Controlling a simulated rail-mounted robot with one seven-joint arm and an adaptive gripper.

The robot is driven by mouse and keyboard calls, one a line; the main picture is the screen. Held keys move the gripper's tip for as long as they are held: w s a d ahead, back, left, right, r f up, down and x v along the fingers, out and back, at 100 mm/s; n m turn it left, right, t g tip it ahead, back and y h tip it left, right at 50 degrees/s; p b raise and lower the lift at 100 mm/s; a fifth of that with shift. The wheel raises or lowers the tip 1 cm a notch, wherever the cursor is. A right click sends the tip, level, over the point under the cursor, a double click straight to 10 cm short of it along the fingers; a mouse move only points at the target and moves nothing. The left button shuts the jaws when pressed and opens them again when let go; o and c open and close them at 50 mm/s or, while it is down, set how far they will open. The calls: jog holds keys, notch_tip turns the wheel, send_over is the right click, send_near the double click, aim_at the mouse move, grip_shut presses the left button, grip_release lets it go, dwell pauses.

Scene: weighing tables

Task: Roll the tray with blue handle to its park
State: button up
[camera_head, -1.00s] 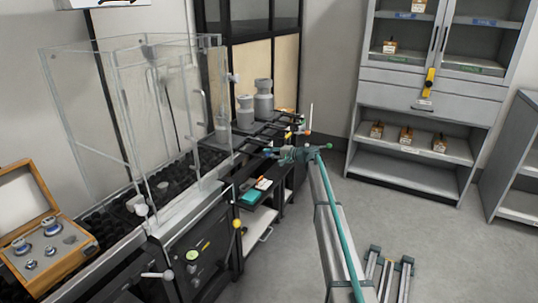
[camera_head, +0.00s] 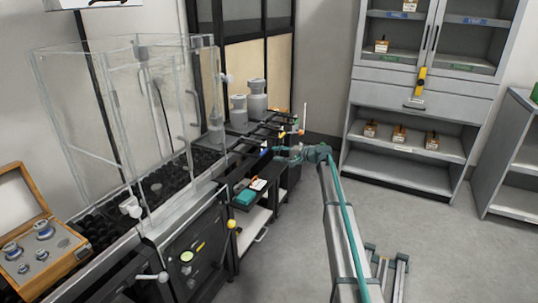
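Dark rails or narrow trays run out over the far end of the weighing table, with small coloured handles at their near ends. A blue handle (camera_head: 264,151) shows at the nearest one; the tray behind it is too small and dark to make out clearly. My gripper (camera_head: 279,151) is just right of the blue handle, pointing left at it. A small gap seems to lie between them, but contact is hard to judge. The fingers are too small to tell open from shut. An orange-red handle (camera_head: 300,132) is farther back.
Grey cylindrical weights (camera_head: 256,104) stand behind the rails. A clear glass enclosure (camera_head: 112,120) stands on the table at left, with a wooden weight box (camera_head: 72,247) in front. A teal item (camera_head: 246,197) lies on a lower shelf.

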jog(key=v, duration=0.4)
jog(key=s+f+n+g+h, duration=0.2)
jog(key=s+f+g+h, duration=0.35)
jog(key=s+f, duration=2.1)
jog(key=s+f+n+g+h, duration=0.1)
jog(key=s+f+g+h, duration=0.1)
jog(key=s+f, duration=0.8)
jog(key=s+f+g+h, duration=0.2)
jog(key=s+f, duration=0.4)
jog(key=s, duration=0.8)
jog(key=s+f+n+g+h, duration=0.2)
jog(key=s+f+g, duration=0.1)
jog(key=s, duration=1.6)
jog(key=s+f+n+g+h, duration=0.1)
jog(key=s+f+g+h, duration=0.15)
jog(key=s, duration=1.55)
notch_tip(320, 180, up, 15)
jog(key=w+p, duration=0.1)
jog(key=p, duration=1.3)
jog(key=shift+y+p, duration=0.4)
